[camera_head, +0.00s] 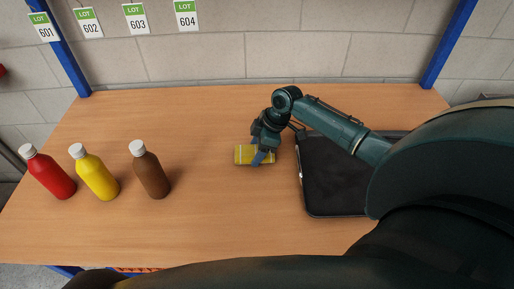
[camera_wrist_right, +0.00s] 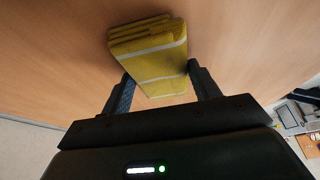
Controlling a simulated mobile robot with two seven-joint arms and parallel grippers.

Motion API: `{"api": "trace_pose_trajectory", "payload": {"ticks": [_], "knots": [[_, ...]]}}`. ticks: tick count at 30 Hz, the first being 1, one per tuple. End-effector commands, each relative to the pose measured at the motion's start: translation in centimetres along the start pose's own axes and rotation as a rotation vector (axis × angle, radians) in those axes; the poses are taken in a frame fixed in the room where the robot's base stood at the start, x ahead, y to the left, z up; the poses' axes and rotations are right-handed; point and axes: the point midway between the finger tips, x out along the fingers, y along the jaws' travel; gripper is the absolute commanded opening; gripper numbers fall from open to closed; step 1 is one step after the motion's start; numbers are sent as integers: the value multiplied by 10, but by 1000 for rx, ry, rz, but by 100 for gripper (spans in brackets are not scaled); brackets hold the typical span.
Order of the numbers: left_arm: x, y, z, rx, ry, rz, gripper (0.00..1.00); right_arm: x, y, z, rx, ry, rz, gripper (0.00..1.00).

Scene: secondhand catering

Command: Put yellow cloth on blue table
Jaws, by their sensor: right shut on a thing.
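The yellow cloth (camera_head: 242,155) is a small folded stack with pale stripes, low over or on the wooden tabletop near its middle. My right gripper (camera_head: 262,155) reaches down over it from the right. In the right wrist view the cloth (camera_wrist_right: 150,50) sits between the two fingers of the right gripper (camera_wrist_right: 160,72), which is shut on it. I cannot tell whether the cloth touches the tabletop. The wooden table (camera_head: 215,215) has blue uprights at the back. No separate blue tabletop shows. My left gripper is not in view.
A red bottle (camera_head: 50,174), a yellow bottle (camera_head: 96,175) and a brown bottle (camera_head: 151,172) stand upright at the left. A black tray (camera_head: 335,185) lies just right of the cloth. The wood between the brown bottle and the cloth is clear.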

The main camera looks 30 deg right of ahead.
Motion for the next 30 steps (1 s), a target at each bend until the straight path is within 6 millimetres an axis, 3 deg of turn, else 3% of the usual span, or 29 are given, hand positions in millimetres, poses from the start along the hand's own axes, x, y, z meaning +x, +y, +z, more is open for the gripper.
{"api": "trace_pose_trajectory", "payload": {"ticks": [4, 5, 12, 23, 30], "knots": [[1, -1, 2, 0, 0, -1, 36, 3, 0, 1, 0, 0, 0, 43], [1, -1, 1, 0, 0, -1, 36, 3, 0, 1, 0, 0, 0, 63], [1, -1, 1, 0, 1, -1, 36, 3, 0, 1, 0, 0, 0, 82], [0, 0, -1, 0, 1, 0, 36, -6, 1, 0, 0, 0, 1, 83], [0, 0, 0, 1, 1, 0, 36, -52, 1, 1, -2, -2, 4, 83]]}}
